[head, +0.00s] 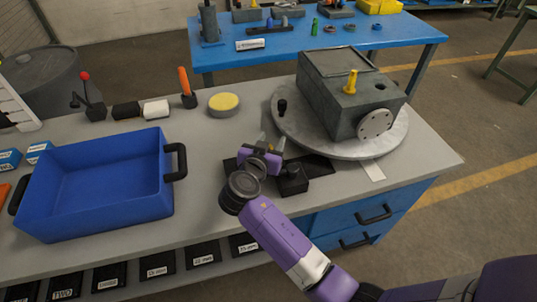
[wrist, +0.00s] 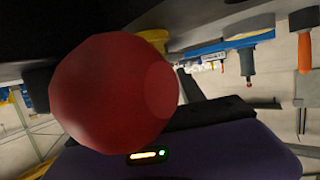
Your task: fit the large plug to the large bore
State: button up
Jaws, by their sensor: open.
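A grey box-shaped housing (head: 335,102) sits on a round turntable (head: 300,135) at the right of the bench. A dark round bore (head: 380,87) shows open in its top, and a yellow plug (head: 350,83) stands upright beside it. I cannot tell whether this is the large bore. My gripper (head: 272,143) is open low over the bench, left of the turntable. A big red rounded object (wrist: 113,93), possibly the large plug, fills much of the wrist view, close to the camera. It is not visible in the head view, and its contact with the fingers is unclear.
A blue bin (head: 95,185) stands at the left. A small black block (head: 292,180) lies right beside my gripper. A yellow-topped disc (head: 223,102) and an orange-handled tool (head: 186,85) stand behind. A blue table (head: 260,60) is farther back.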

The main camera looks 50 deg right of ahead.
jog(key=shift+d, duration=0.15)
grip_shut()
dwell(0.4)
